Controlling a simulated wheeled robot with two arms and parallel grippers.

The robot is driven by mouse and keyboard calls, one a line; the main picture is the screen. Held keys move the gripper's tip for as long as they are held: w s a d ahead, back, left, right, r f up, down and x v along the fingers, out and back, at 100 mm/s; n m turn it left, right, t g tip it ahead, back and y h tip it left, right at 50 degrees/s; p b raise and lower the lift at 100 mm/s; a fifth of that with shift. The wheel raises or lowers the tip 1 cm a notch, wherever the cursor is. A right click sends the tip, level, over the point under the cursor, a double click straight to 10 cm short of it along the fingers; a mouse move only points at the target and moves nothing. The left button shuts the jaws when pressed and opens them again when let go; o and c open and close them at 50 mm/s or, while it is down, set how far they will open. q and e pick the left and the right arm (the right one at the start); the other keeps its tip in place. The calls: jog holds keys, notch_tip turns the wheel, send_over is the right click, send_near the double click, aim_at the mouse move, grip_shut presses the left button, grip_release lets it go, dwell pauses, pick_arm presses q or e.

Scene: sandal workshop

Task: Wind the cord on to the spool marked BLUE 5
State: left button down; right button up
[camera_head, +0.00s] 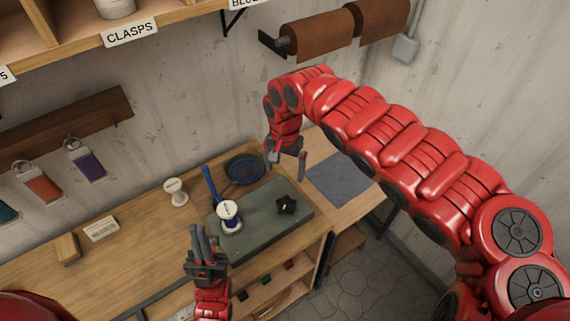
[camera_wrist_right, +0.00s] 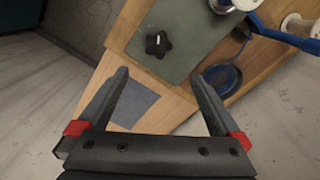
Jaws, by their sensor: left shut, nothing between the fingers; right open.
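A spool with a white top (camera_head: 229,210) stands on the grey-green block (camera_head: 262,222); its marking is too small to read. A blue bar or strap (camera_head: 211,184) slants up from beside it. A dark blue round coil (camera_head: 245,168), apparently the cord, lies behind the block; it also shows in the right wrist view (camera_wrist_right: 223,78). A black star knob (camera_head: 287,205) sits on the block. My left gripper (camera_head: 202,236) is shut and empty, in front of the spool. My right gripper (camera_head: 288,158) is open and empty, above the bench beyond the block.
A second white spool (camera_head: 176,191) stands on the bench to the left, near a label card (camera_head: 102,229) and a wooden block (camera_head: 68,249). A grey mat (camera_head: 340,180) lies clear at the right. Shelves and brown rolls (camera_head: 318,38) are overhead.

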jog(key=shift+r, duration=0.85)
